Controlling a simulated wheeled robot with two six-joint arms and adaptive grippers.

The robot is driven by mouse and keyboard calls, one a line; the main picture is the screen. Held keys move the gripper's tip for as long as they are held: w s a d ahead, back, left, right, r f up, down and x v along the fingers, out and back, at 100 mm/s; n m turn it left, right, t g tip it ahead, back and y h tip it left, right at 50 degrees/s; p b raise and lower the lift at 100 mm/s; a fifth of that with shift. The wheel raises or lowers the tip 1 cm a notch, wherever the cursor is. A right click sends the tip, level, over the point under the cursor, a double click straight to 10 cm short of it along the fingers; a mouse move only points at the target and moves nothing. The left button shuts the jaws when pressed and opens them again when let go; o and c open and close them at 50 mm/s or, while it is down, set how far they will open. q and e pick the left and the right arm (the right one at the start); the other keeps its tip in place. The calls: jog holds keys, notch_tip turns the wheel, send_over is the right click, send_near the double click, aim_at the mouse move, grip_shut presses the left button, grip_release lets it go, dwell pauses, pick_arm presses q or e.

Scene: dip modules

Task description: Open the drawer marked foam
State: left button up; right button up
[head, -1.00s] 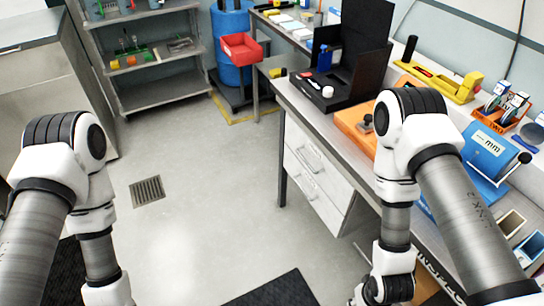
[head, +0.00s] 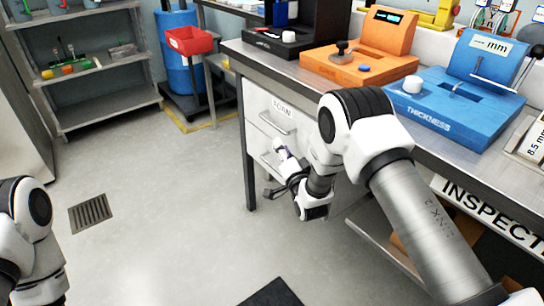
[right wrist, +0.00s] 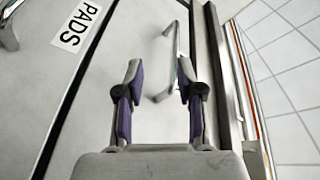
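The drawer marked foam (head: 262,112) is the upper white drawer under the bench, with its FOAM label above a bar handle (head: 278,124); it looks shut. My right gripper (head: 277,145) is in front of the drawers, partly hidden by its own arm. In the right wrist view its two purple-padded fingers (right wrist: 158,72) are open. A bar handle (right wrist: 168,60) shows beyond and between the fingertips, nearer the right one; I cannot tell whether they touch. A PADS label (right wrist: 78,28) is on the adjoining drawer front. My left gripper is out of view.
The steel bench (head: 470,145) carries an orange device (head: 360,65) and a blue thickness gauge (head: 445,105). A shelf rack (head: 85,75) and a blue barrel (head: 180,65) with a red bin (head: 190,40) stand behind. The floor left of the drawers is clear.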

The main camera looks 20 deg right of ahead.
aim_at(272, 124)
jog(key=shift+m+t, duration=0.4)
jog(key=shift+t, duration=0.3)
jog(key=x, duration=0.2)
jog(key=b+x, duration=0.1)
jog(key=x, duration=0.2)
jog(key=r+x, duration=0.1)
jog(key=x, duration=0.2)
jog(key=shift+w+a+r+b, duration=0.1)
jog(key=shift+r+b, duration=0.05)
jog(key=shift+b, duration=0.2)
jog(key=shift+w+r, duration=0.15)
jog(key=shift+w, duration=0.3)
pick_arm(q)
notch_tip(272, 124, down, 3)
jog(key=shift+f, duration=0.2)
pick_arm(e)
jog(key=shift+c, duration=0.3)
grip_shut()
